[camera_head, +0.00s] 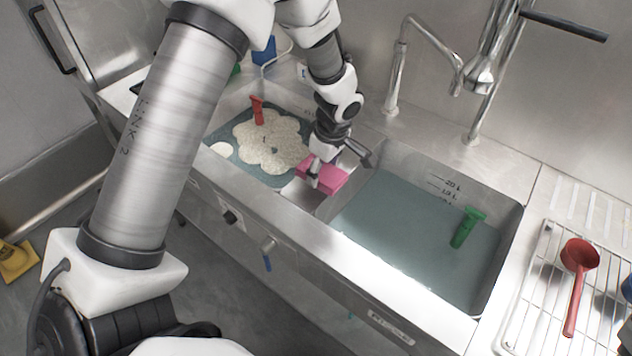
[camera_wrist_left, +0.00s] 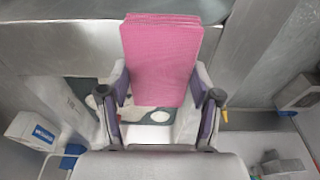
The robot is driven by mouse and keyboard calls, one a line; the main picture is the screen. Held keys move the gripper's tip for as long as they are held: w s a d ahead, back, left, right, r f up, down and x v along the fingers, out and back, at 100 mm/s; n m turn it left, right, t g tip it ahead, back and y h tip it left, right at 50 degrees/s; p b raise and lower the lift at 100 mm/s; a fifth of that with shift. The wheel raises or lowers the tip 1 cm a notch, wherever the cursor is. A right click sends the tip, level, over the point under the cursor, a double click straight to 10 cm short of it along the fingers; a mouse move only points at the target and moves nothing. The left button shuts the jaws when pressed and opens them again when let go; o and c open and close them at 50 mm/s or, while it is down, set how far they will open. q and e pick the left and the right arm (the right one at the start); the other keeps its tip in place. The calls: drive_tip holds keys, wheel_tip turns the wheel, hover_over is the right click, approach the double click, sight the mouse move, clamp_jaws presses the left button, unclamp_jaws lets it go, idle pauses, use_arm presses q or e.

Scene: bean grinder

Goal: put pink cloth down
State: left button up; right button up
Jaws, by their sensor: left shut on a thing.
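The pink cloth (camera_head: 326,177) is a folded, layered rectangle with a woven texture. My left gripper (camera_head: 322,168) is shut on it, at the divider between the two sink basins. In the left wrist view the cloth (camera_wrist_left: 162,58) stands out beyond the fingers of the left gripper (camera_wrist_left: 160,112), which grip it from both sides. Whether the cloth touches the metal under it I cannot tell. My right gripper is not in view.
The left basin (camera_head: 215,125) holds foamy water and a red-handled tool (camera_head: 257,110). The right basin (camera_head: 400,222) holds bluish water and a green clip-like tool (camera_head: 467,228). A wire rack (camera_head: 535,310) with a red ladle (camera_head: 578,265) lies right. A faucet (camera_head: 480,75) stands behind the basins.

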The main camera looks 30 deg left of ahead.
use_arm(q)
drive_tip(key=w+a, duration=0.1)
drive_tip(key=a, duration=0.2)
drive_tip(key=shift+w+f, duration=0.1)
drive_tip(key=shift+w, duration=0.25)
wheel_tip(320, 180, down, 3)
drive_tip(key=shift+r+b, duration=0.1)
drive_tip(key=shift+b, duration=0.65)
drive_tip(key=shift+f, duration=0.4)
drive_tip(key=shift+w, duration=0.1)
drive_tip(key=shift+f+b, duration=0.15)
drive_tip(key=shift+b, duration=0.15)
drive_tip(key=o, duration=1.1)
